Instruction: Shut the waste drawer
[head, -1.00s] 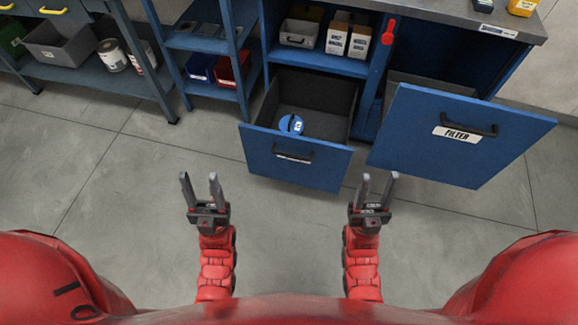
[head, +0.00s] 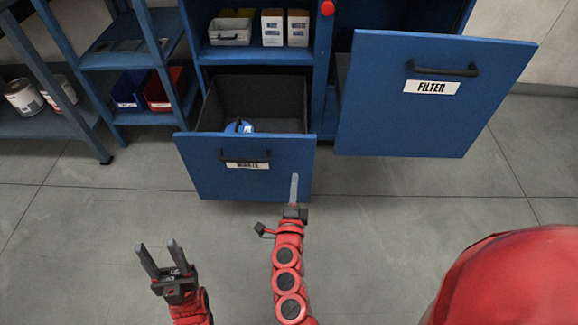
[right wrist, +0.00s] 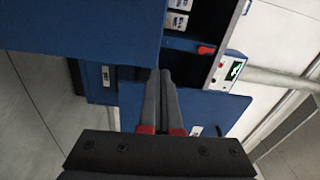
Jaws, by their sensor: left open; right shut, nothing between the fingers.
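The waste drawer (head: 205,180) stands pulled out at the lower left of the blue cabinet. Its blue front has a dark handle (head: 245,158) over a partly covered white label. A blue round object (head: 239,127) lies inside. My right gripper (head: 294,188) is shut and empty, its fingers together in the right wrist view (right wrist: 160,100). In the head view it overlaps the lower right part of the drawer front; I cannot tell whether it touches. My left gripper (head: 161,258) is open and empty, lower left, over the floor and apart from the drawer.
The filter drawer (head: 400,120) also stands pulled out, to the right of the waste drawer. A blue shelf rack (head: 125,50) with a blue bin (head: 128,95) and a red bin (head: 160,95) stands at left. The floor (head: 400,230) in front is clear.

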